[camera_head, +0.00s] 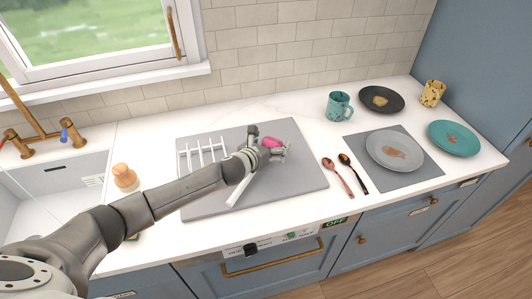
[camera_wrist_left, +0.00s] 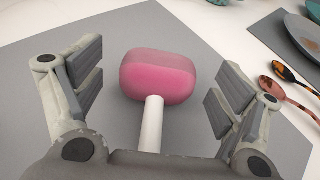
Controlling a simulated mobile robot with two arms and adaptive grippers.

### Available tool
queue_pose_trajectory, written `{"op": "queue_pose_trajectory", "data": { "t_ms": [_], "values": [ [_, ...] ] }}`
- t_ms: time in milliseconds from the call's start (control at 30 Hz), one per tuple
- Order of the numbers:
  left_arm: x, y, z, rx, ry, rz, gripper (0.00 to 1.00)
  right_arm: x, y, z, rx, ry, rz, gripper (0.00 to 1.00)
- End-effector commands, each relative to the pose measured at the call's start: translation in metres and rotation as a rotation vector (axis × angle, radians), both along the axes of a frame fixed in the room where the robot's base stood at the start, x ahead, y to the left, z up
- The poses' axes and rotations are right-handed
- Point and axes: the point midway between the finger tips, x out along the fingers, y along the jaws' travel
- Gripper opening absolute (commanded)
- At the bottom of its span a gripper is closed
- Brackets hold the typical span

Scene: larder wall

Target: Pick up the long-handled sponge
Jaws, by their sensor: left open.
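The long-handled sponge has a pink head (camera_head: 271,142) and a white handle (camera_head: 240,190); it lies on the grey mat (camera_head: 305,175) on the counter. In the left wrist view the pink head (camera_wrist_left: 158,75) sits between the fingers, with its white handle (camera_wrist_left: 151,124) running down toward my palm. My left gripper (camera_head: 270,147) is over the sponge. Its fingers (camera_wrist_left: 160,90) are wide apart, one on each side of the sponge, with gaps showing on both sides. Part of the handle is hidden by my wrist in the head view. My right gripper is not in view.
A white dish rack (camera_head: 202,153) stands left of the gripper on the mat. Two spoons (camera_head: 337,178), a grey plate (camera_head: 394,150), a teal mug (camera_head: 339,106) and a teal plate (camera_head: 453,138) are to the right. A wooden-topped brush (camera_head: 124,177) stands near the sink.

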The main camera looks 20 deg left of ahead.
Motion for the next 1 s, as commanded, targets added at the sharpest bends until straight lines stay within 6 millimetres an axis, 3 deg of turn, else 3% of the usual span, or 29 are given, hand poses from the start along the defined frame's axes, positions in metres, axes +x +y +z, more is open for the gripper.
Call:
{"op": "queue_pose_trajectory", "data": {
  "t_ms": [100, 500, 800, 1000],
  "values": [
    [0.000, 0.000, 0.000, 0.000, 0.000, 0.000, 0.88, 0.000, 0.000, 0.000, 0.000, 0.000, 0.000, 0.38],
    [0.000, 0.000, 0.000, 0.000, -0.001, 0.000, 0.40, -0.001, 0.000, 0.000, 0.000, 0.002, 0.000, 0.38],
    [0.000, 0.001, 0.003, 0.001, -0.002, 0.001, 0.40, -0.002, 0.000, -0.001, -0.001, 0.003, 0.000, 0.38],
    [0.001, 0.001, 0.023, 0.003, -0.008, -0.001, 0.40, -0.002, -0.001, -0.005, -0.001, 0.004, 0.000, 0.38]
  ]
}}
